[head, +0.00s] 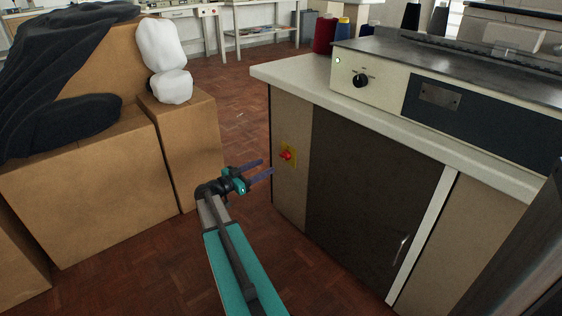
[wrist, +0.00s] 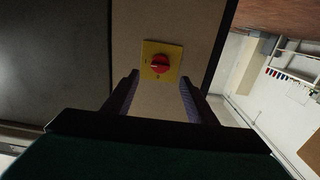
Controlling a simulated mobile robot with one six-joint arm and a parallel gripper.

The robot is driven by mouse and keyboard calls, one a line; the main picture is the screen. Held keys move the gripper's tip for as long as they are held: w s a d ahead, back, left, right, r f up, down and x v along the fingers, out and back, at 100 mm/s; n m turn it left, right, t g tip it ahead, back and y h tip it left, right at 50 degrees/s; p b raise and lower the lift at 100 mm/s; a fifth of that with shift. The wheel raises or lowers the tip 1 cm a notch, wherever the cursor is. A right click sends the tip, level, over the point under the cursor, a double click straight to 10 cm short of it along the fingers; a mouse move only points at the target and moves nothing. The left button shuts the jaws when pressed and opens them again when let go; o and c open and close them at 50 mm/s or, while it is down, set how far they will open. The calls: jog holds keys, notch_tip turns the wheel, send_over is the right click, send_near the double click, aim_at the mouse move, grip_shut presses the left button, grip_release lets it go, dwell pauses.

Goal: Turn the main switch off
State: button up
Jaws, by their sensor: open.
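The main switch is a red rotary knob (head: 287,155) on a yellow plate (head: 291,160), mounted on the beige side panel of the machine cabinet. In the wrist view the red knob (wrist: 159,64) sits on its yellow plate (wrist: 173,52), ahead of and between the fingertips. The knob's exact angle is hard to read. My gripper (head: 267,168) is open and empty, its two fingers pointing at the panel, a short way left of the switch in the head view. The fingers (wrist: 158,82) also show in the wrist view, apart from the knob.
The cabinet has a dark door (head: 365,190) with a handle, and a white worktop (head: 400,117). Cardboard boxes (head: 190,140) stand at left; wooden floor is free between.

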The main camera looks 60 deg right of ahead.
aim_at(285, 156)
jog(key=b+x, duration=0.3)
jog(key=x, duration=0.6)
jog(key=shift+s+d, duration=0.15)
jog(key=shift+d, duration=0.2)
jog(key=c, duration=1.1)
jog(key=shift+o, duration=0.2)
